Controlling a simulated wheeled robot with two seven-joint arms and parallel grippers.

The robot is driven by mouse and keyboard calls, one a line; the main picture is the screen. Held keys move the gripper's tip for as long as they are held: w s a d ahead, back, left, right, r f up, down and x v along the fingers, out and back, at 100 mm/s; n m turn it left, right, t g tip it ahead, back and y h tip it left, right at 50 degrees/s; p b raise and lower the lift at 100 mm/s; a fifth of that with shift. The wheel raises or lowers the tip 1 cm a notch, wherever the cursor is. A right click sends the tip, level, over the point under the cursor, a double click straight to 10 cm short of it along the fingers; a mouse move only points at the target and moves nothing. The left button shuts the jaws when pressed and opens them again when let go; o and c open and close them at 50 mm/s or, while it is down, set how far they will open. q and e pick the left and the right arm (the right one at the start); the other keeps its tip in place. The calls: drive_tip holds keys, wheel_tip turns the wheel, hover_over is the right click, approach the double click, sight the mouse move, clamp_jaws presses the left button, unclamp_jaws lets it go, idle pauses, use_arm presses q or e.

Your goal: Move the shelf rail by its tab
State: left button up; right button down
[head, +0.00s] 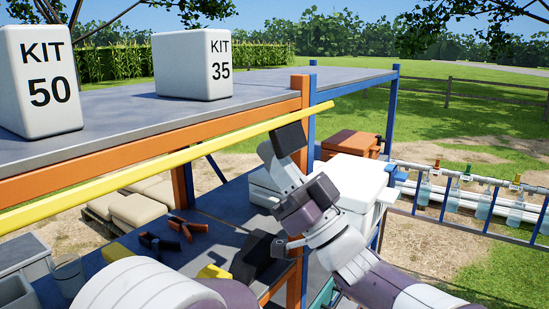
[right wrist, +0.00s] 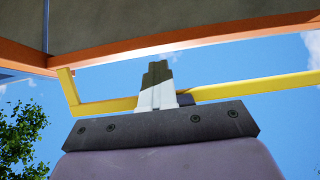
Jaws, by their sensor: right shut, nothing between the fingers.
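The shelf rail is a long yellow bar (head: 150,165) slanting across the front of the upper shelf in the head view, its right end near the orange post. The right wrist view shows the rail (right wrist: 255,88) from below, with a short upturned yellow tab (right wrist: 68,86) at its left end. My right gripper (head: 290,139) is beside the rail near its right end in the head view. Its fingers (right wrist: 158,85) are shut and empty, overlapping the rail in the right wrist view; I cannot tell if they touch it. My left gripper is not in view.
The upper shelf (head: 115,112) has an orange front beam (head: 110,160) and holds boxes marked KIT 50 (head: 40,80) and KIT 35 (head: 193,64). A white case (head: 350,180) stands on the lower shelf behind my right gripper. A blue bottle rack (head: 460,212) stands at right.

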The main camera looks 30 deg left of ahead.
drive_tip(key=shift+a+t, duration=0.1)
drive_tip(key=shift+t, duration=0.2)
unclamp_jaws()
drive_tip(key=shift+f, duration=0.15)
drive_tip(key=b+v, duration=0.8)
drive_tip(key=v, duration=0.4)
drive_tip(key=shift+d, duration=0.3)
